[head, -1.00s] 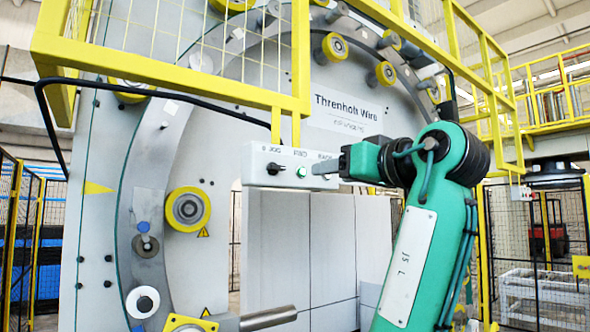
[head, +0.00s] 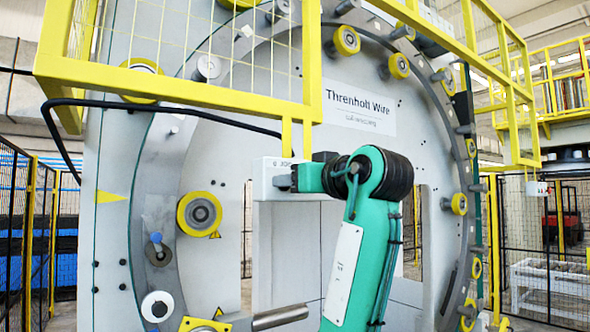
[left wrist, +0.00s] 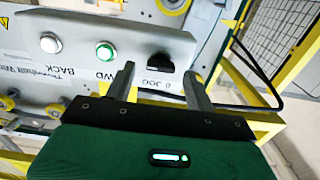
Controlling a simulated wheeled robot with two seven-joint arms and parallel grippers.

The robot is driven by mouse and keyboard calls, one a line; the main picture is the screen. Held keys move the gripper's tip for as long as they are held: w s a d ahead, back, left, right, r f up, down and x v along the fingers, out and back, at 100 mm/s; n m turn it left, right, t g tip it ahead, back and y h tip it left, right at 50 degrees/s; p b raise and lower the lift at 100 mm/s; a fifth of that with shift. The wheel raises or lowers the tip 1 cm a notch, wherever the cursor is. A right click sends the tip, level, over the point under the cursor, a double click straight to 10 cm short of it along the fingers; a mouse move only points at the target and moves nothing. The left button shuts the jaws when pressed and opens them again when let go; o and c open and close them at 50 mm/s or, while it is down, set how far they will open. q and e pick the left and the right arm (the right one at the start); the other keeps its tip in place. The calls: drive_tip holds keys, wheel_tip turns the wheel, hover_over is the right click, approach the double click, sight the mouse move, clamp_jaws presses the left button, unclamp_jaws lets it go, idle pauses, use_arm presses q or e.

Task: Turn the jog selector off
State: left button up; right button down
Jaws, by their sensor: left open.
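The jog selector (left wrist: 161,63) is a small dark knob on the pale control box (left wrist: 60,25), by the upside-down JOG label in the left wrist view. My left gripper (left wrist: 159,74) is open, with one finger on each side of the knob in that view. No contact between fingers and knob is clear, and the knob's pointing direction is hard to read. In the head view the left gripper (head: 284,183) is in front of the box (head: 264,178) near its left end. It hides the knob and most of the box face. My right gripper is not in view.
A lit green button (left wrist: 104,51) and a white button (left wrist: 49,43) sit on the same box, beside the selector. A yellow guard frame (head: 200,95) hangs just above the box. The big ring machine with yellow rollers (head: 200,213) stands behind.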

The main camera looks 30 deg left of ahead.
use_arm(q)
drive_tip(key=shift+w+a, duration=0.2)
drive_tip(key=shift+a, duration=0.35)
drive_tip(key=c, duration=1)
drive_tip(key=shift+s+f+n+b, duration=0.1)
drive_tip(key=shift+n+b, duration=1.4)
drive_tip(key=shift+n, duration=2.95)
drive_tip(key=shift+s+f+n+b, duration=0.1)
drive_tip(key=shift+n+b, duration=1.35)
drive_tip(key=shift+n, duration=3)
